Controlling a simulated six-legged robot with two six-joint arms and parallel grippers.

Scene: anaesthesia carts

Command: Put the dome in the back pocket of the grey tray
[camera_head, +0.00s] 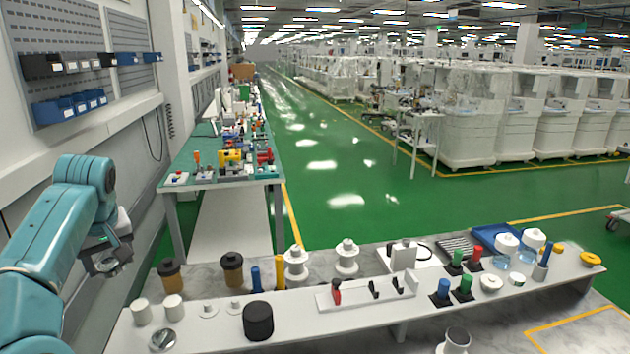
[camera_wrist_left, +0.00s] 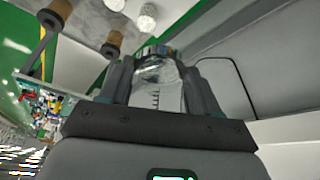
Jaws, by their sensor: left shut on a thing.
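My left gripper (camera_head: 106,256) hangs at the left of the head view, beside the wall and left of the bench. It is shut on a clear, rounded thing with dark marks, which I take to be the dome (camera_wrist_left: 157,88). In the left wrist view the dome sits between the two fingers (camera_wrist_left: 160,82), and they cover its sides. In the head view only a small shiny part of the dome shows under the jaws. I cannot make out a grey tray with pockets in either view. My right gripper is not in view.
A white raised shelf (camera_head: 330,325) crosses the front, crowded with a black cylinder (camera_head: 258,320), white caps, a switch panel (camera_head: 352,292) and coloured pegs. A blue tray (camera_head: 494,236) lies back right. The wall is close at left.

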